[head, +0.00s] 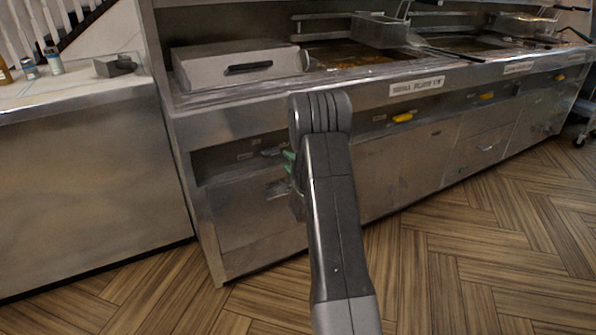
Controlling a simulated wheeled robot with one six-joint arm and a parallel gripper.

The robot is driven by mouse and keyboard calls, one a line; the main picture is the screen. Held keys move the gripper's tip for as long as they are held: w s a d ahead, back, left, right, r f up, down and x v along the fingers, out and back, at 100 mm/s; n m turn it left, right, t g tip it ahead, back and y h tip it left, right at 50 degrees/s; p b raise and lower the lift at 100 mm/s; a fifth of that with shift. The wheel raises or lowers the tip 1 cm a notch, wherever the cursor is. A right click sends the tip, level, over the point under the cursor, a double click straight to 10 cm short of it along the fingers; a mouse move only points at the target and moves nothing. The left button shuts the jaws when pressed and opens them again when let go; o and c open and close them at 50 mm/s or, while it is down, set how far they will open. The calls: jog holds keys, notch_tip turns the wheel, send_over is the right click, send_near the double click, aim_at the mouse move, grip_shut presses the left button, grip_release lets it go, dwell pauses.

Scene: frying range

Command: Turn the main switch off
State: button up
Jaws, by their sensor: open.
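The steel frying range (400,160) runs along the wall, with its front panels facing me. My arm rises through the middle and hides part of the left front. Only a small part of my gripper (291,162) shows, dark with green bits, at the left edge of the arm link, in front of the left panel. It is open; its fingertips are mostly hidden. A small grey piece (272,151) shows just left of it in the recessed strip; I cannot tell whether it is a switch. No main switch is clearly readable.
Yellow handles (402,117) sit along the recessed strip to the right. A closed steel lid (238,68) and a fry basket (380,30) are on top. A steel counter (85,190) stands at the left. The wooden floor (480,260) in front is clear.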

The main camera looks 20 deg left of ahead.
aim_at(280, 153)
jog(key=v, duration=0.7)
jog(key=shift+a, duration=0.1)
jog(key=b+x, duration=0.1)
jog(key=x, duration=1.2)
jog(key=shift+w+a, duration=0.25)
jog(key=shift+w, duration=0.05)
jog(key=shift+s+d, duration=0.1)
